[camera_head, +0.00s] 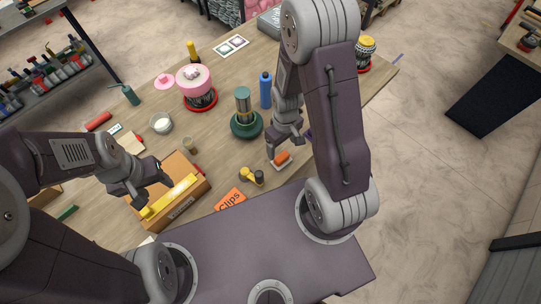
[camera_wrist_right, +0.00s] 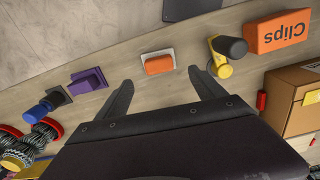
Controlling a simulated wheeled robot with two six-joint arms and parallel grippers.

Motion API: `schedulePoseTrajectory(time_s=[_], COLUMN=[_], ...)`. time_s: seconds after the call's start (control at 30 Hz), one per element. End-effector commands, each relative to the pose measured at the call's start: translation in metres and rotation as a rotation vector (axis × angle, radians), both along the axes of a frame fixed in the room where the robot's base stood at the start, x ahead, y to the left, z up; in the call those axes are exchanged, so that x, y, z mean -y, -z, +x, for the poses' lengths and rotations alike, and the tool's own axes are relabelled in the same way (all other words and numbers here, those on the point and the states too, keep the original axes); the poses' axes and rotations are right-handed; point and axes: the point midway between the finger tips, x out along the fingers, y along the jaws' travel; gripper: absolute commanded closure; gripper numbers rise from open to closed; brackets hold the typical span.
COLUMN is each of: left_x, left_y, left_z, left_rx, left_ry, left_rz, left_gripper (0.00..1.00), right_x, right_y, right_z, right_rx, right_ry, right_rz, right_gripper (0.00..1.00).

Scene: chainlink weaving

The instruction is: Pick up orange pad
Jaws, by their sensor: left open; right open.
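The orange pad (camera_head: 281,156) is a small block on a pale square base near the table's front edge. In the right wrist view the orange pad (camera_wrist_right: 158,65) lies ahead of the fingers, roughly centred between them. My right gripper (camera_head: 284,150) is open and empty just above the pad; its fingers also show in the right wrist view (camera_wrist_right: 158,92), apart from the pad. My left gripper (camera_head: 150,200) is open over the cardboard box (camera_head: 184,212), near the yellow strip (camera_head: 170,196).
An orange Clips box (camera_head: 230,199) and a yellow-black tool (camera_head: 252,176) stand left of the pad. A purple pad (camera_wrist_right: 87,81) lies on its other side. A green cylinder (camera_head: 243,103) and blue bottle (camera_head: 265,91) stand behind. The table's front edge is close.

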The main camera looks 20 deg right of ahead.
Motion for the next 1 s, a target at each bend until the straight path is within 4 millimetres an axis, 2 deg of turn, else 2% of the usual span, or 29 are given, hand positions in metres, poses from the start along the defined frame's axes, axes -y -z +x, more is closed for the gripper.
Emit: schedulePoseTrajectory(time_s=[0.17,0.4,0.63,0.83,1.0], left_x=[0.000,0.000,0.000,0.000,0.000], left_y=[-0.002,-0.009,-0.013,-0.024,-0.025], left_z=[0.000,0.000,0.000,0.000,0.000], left_rx=[0.000,0.000,0.000,0.000,0.000], left_ry=[0.000,0.000,0.000,0.000,0.000], left_rz=[0.000,0.000,0.000,0.000,0.000], left_gripper=[0.46,0.46,0.46,0.46,0.46], right_x=[0.001,0.000,-0.001,-0.003,-0.002], right_y=[0.002,0.033,0.044,0.076,0.089], right_z=[-0.001,-0.001,-0.001,0.000,0.001], right_rx=[-0.003,-0.003,-0.003,-0.004,-0.001], right_ry=[0.003,0.003,0.003,0.003,0.003], right_rz=[0.000,0.000,0.000,0.001,0.000], right_gripper=[0.21,0.21,0.21,0.21,0.21])
